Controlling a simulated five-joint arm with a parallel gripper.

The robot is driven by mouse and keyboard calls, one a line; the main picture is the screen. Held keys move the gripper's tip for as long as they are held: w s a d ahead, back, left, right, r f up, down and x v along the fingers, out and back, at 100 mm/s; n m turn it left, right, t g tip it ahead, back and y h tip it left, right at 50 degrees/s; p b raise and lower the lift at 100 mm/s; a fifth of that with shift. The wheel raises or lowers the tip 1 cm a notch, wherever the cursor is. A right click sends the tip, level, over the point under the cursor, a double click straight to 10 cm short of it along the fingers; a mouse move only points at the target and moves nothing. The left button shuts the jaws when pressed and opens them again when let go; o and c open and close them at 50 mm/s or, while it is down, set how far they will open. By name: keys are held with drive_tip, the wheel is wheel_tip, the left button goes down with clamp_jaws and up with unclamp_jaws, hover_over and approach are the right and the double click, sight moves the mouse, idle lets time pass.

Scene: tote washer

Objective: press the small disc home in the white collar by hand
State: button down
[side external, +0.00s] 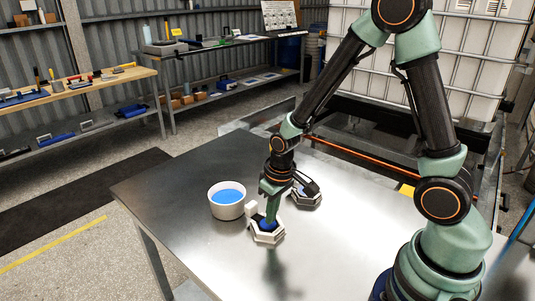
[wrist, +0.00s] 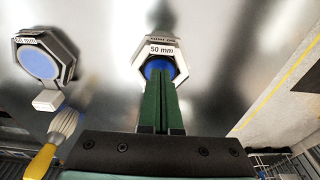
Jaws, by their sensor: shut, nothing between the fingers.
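The white six-sided collar (side external: 267,239) stands on the metal table, and in the wrist view (wrist: 180,66) it carries a "50 mm" label. The small blue disc (wrist: 153,66) lies within the collar's opening, partly hidden by my fingers. My gripper (wrist: 160,78) has its green fingers together, with nothing held between them. In the side view my gripper (side external: 269,222) points down into the collar, its tips at the disc. Whether the tips touch the disc, and whether the disc sits level, I cannot tell.
A white bowl (side external: 226,212) with blue inside stands left of the collar. A yellow-handled brush (wrist: 42,160) shows in the wrist view. The front left tabletop is clear.

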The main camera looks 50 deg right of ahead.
drive_tip(key=shift+f, duration=0.7)
drive_tip(key=shift+r, duration=0.1)
wheel_tip(320, 180, up, 9)
idle(1.2)
drive_tip(key=s+r+t, duration=0.2)
drive_tip(key=s+r, duration=0.1)
drive_tip(key=r, duration=0.3)
drive_tip(key=s+r+t, duration=0.1)
drive_tip(key=s+r, duration=0.3)
drive_tip(key=r, duration=0.3)
drive_tip(key=shift+s+d+r+t, duration=0.25)
drive_tip(key=shift+d+t, duration=0.15)
drive_tip(key=shift+d, duration=0.05)
